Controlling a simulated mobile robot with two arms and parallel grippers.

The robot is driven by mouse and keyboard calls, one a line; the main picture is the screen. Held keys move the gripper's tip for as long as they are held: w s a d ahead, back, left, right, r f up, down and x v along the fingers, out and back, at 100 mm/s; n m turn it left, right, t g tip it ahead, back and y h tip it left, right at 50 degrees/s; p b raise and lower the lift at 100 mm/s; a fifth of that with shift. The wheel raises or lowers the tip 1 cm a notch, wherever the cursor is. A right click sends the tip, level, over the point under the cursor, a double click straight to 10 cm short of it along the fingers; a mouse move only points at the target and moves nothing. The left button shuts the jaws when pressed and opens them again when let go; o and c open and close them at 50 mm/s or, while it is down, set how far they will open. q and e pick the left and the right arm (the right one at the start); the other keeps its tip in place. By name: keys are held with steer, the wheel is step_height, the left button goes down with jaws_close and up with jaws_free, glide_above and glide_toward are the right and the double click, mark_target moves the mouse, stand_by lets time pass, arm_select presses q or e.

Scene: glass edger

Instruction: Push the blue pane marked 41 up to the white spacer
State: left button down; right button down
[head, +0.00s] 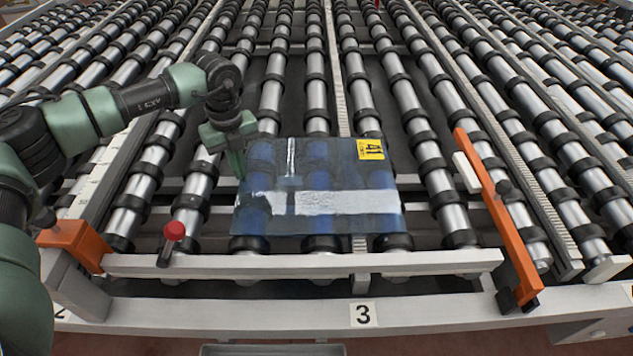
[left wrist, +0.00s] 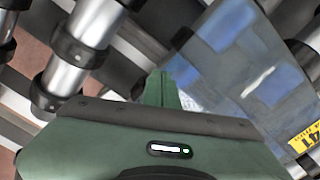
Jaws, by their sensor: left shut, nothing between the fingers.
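The blue pane (head: 330,177) lies flat on the rollers in the head view, a yellow 41 label (head: 371,149) at its far right corner. It also shows in the left wrist view (left wrist: 215,50). The white spacer (head: 466,172) sits on the left side of the orange bar (head: 499,215), to the right of the pane, with a clear gap between. My left gripper (head: 239,174) is shut and empty, fingers pointing down at the pane's left edge. The left wrist view shows its closed fingers (left wrist: 161,90) beside the pane; I cannot tell whether they touch. My right gripper is not in view.
A pale rail (head: 300,264) runs along the near edge, with a red knob (head: 174,231) and an orange bracket (head: 75,243) at left. A front beam marked 3 (head: 363,314) lies nearer. Rollers between pane and spacer are bare.

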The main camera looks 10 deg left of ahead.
arm_select(q)
steer(key=shift+s+a, duration=0.2)
steer(key=shift+a, duration=0.5)
steer(key=shift+s+a, duration=0.15)
steer(key=shift+a, duration=0.55)
steer(key=shift+f, duration=0.1)
steer(key=shift+f+b, duration=0.45)
steer(key=shift+f, duration=0.25)
